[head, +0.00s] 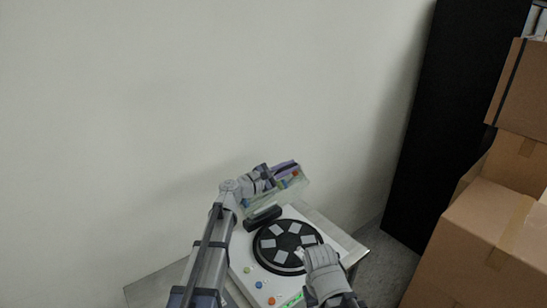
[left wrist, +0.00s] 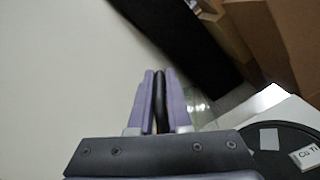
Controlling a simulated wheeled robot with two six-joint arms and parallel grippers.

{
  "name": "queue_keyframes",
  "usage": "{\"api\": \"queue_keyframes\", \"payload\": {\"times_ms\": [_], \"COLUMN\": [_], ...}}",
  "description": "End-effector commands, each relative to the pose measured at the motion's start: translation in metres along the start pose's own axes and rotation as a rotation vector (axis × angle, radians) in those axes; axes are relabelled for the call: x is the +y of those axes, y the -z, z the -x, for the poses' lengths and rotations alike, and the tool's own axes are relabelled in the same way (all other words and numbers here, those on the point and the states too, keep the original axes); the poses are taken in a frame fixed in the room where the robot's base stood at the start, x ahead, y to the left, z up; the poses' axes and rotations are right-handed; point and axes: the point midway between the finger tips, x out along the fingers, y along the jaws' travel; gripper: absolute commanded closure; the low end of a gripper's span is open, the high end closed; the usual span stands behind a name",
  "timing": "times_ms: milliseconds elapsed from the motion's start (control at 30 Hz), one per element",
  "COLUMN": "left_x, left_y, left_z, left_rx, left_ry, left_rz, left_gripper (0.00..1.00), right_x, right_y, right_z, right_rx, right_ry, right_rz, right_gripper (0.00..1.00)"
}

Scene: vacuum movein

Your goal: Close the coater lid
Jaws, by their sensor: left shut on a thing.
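The coater (head: 245,266) is a white box with a black round platter (head: 284,258) holding several grey square pieces, which also shows in the left wrist view (left wrist: 270,158). Its clear, greenish lid (head: 297,190) stands raised at the back, tilted up from the box. My left gripper (head: 287,170) is at the lid's upper part. In the left wrist view its purple fingers (left wrist: 160,100) are shut on a dark upright bar, seemingly the lid's handle (left wrist: 160,88). My right gripper (head: 306,252) is low over the platter's right side; its fingers cannot be made out.
The coater stands on a light table (head: 335,237) close to a plain wall (head: 180,110). A tall black cabinet (head: 425,130) and stacked cardboard boxes (head: 475,250) stand to the right. Coloured buttons (head: 258,285) are on the coater's front.

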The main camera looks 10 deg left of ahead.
Motion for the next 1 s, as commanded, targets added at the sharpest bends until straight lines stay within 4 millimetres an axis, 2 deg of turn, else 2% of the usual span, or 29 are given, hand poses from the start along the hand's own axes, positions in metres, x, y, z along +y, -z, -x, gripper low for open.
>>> {"api": "queue_keyframes", "payload": {"times_ms": [33, 233, 400, 700, 1000], "left_x": [-0.029, -0.096, -0.146, -0.224, -0.286], "left_y": [0.0, -0.003, 0.003, 0.027, 0.062], "left_z": [0.003, 0.003, 0.002, 0.002, 0.001], "left_rx": [-0.003, -0.004, -0.004, -0.003, -0.002], "left_ry": [0.005, 0.004, 0.003, 0.002, 0.0], "left_rz": [-0.047, -0.236, -0.383, -0.617, -0.824], "left_gripper": [1.0, 1.0, 1.0, 1.0, 1.0], "right_x": [-0.002, -0.006, -0.009, -0.016, -0.022], "right_y": [0.001, 0.003, 0.006, 0.01, 0.013], "right_z": [-0.018, -0.059, -0.095, -0.163, -0.229], "right_rx": [0.0, 0.0, 0.0, 0.0, 0.0], "right_ry": [0.0, 0.0, 0.0, 0.0, 0.0], "right_rz": [-0.001, -0.002, -0.002, -0.002, -0.002], "right_gripper": [0.5, 0.5, 0.5, 0.5, 0.5]}}
